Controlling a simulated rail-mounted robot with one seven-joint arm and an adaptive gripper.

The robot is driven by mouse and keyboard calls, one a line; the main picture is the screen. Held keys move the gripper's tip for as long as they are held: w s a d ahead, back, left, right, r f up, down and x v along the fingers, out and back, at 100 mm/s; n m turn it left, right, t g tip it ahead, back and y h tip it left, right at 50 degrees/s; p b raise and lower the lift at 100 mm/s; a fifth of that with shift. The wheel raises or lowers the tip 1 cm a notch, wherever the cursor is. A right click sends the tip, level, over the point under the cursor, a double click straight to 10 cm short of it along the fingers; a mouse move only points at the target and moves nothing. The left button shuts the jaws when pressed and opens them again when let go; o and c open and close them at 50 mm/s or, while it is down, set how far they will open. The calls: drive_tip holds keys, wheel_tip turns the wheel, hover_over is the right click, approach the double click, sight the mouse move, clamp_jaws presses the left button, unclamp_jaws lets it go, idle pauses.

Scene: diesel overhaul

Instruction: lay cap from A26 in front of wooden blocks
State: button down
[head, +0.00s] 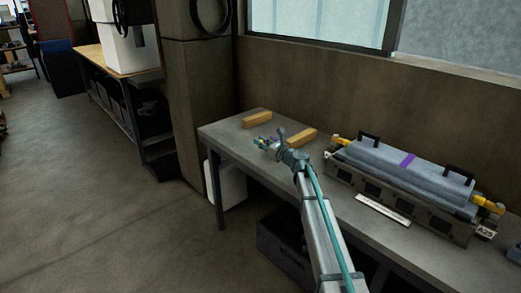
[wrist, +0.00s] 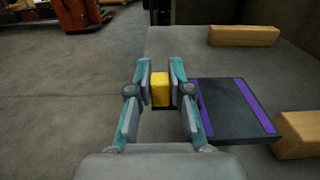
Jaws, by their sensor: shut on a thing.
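My gripper (wrist: 160,92) is shut on a yellow cap (wrist: 160,90), which shows between its fingers in the wrist view. In the head view my gripper (head: 262,143) is over the left part of the grey bench, near its front edge. Two wooden blocks lie on the bench: one farther back (head: 257,118), also in the wrist view (wrist: 244,36), and one nearer (head: 300,137), also at the right of the wrist view (wrist: 300,135). The unit with the A26-like label (head: 485,232) stands right of my gripper, with yellow ends. Whether the cap touches the bench, I cannot tell.
A dark flat panel with purple stripes (wrist: 238,108) is right of my gripper in the wrist view, beside the nearer block. The grey bench (head: 232,131) ends at its front left edge, with floor beyond. A window and wall stand behind. A white container (head: 228,185) is under the bench.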

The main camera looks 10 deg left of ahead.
drive_tip(key=f, duration=0.3)
drive_tip(key=shift+w+a+f, duration=0.1)
drive_tip(key=shift+w+a, duration=0.05)
drive_tip(key=shift+w, duration=0.1)
drive_tip(key=shift+f, duration=0.2)
drive_tip(key=shift+f, duration=0.15)
drive_tip(key=shift+f+b, duration=0.35)
drive_tip(key=shift+f, duration=0.1)
drive_tip(key=c, duration=1.1)
unclamp_jaws()
drive_tip(key=shift+f, duration=0.1)
drive_tip(key=shift+s, duration=0.1)
